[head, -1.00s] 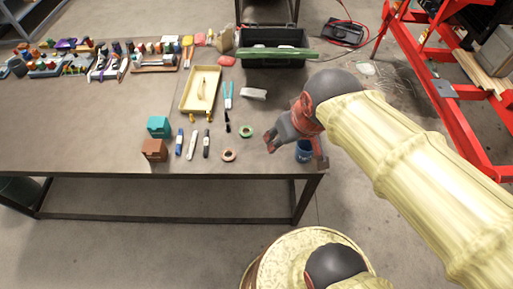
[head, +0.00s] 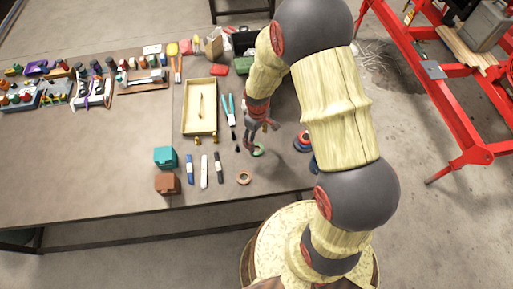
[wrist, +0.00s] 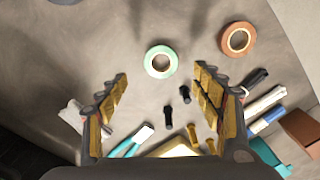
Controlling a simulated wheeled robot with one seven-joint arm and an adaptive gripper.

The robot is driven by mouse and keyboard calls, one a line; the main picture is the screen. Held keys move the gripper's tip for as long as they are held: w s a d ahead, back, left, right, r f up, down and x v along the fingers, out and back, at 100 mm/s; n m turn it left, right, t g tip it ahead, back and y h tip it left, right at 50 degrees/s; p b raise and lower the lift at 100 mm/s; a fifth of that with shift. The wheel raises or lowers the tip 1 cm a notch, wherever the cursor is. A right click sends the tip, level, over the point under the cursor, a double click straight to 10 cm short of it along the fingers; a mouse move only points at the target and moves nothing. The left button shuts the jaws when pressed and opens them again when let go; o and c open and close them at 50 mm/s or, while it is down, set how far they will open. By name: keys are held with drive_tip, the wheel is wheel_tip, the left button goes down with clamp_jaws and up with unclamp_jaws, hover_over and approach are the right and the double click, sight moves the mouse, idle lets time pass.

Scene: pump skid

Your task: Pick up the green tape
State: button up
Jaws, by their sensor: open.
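The green tape (head: 259,153) is a small ring lying flat on the brown table (head: 110,190). In the head view it is partly hidden by my gripper (head: 262,140), which hangs over it from above. In the wrist view the whole green tape (wrist: 150,62) shows as a pale green ring. It sits slightly beyond the fingertips of my gripper (wrist: 160,82), about midway between the two fingers. The fingers are spread wide and nothing is between them.
An orange-brown tape ring (head: 244,179) lies near the green one. Two small black pieces (wrist: 176,103) lie close by in the wrist view. Blue and red rolls (head: 303,142) stand to the right. Teal-handled pliers (head: 231,107) and a yellow tray (head: 185,118) lie behind and left.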

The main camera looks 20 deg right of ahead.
sight(256, 150)
wheel_tip(256, 150, down, 8)
drive_tip(key=shift+a+b, duration=0.15)
drive_tip(key=shift+b, duration=0.3)
drive_tip(key=c, duration=0.3)
drive_tip(key=c, duration=0.8)
